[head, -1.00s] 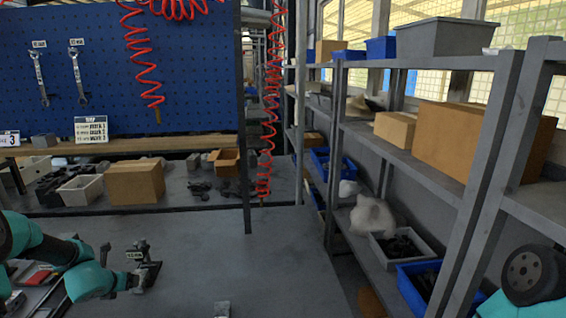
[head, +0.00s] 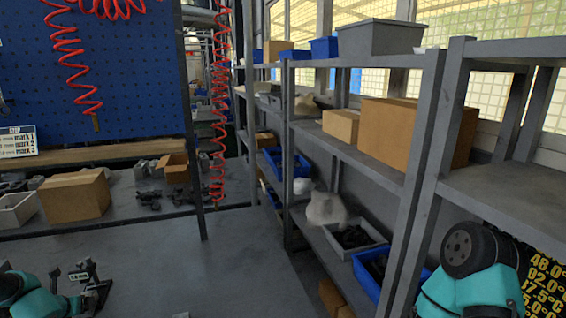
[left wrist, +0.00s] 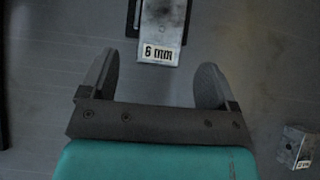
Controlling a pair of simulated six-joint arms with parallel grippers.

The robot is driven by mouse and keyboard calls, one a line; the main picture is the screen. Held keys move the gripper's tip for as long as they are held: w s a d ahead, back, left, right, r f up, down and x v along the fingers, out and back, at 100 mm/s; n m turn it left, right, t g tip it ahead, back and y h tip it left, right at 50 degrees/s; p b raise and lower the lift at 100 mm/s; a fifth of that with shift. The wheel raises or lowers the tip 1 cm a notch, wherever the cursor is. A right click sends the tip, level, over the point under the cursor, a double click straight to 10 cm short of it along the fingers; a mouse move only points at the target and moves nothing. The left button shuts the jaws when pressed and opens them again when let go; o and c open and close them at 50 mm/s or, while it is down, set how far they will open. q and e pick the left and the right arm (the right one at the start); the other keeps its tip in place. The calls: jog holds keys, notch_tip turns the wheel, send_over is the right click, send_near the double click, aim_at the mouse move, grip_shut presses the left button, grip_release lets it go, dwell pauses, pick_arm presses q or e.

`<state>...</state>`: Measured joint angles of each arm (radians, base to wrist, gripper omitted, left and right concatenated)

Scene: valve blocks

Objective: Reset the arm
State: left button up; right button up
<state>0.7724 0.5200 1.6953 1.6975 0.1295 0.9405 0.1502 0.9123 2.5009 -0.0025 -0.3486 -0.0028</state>
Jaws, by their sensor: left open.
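My left gripper (head: 68,291) is low at the left of the head view, above the grey bench. In the left wrist view its two fingers (left wrist: 154,82) are spread apart with only bare bench between them. A metal block with a "6 mm" label (left wrist: 160,28) is just beyond the fingertips, apart from them. In the head view a labelled dark block (head: 87,273) stands right by the gripper. A second small labelled block (left wrist: 297,147) lies at the lower right of the wrist view. Part of my right arm shows at the lower right of the head view; its gripper is out of frame.
Grey shelving (head: 420,160) with cardboard boxes (head: 415,130) and blue bins (head: 368,275) stands on the right. A red coiled hose (head: 219,110) hangs near the middle. A cardboard box (head: 75,197) sits on the back bench. The front bench right of the gripper is mostly clear.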

pick_arm(q)
jog(key=v, duration=1.3)
jog(key=x, duration=1.7)
jog(key=shift+w+a+f, duration=0.1)
jog(key=shift+w+f, duration=0.2)
jog(key=shift+r, duration=1.25)
jog(key=shift+r, duration=0.1)
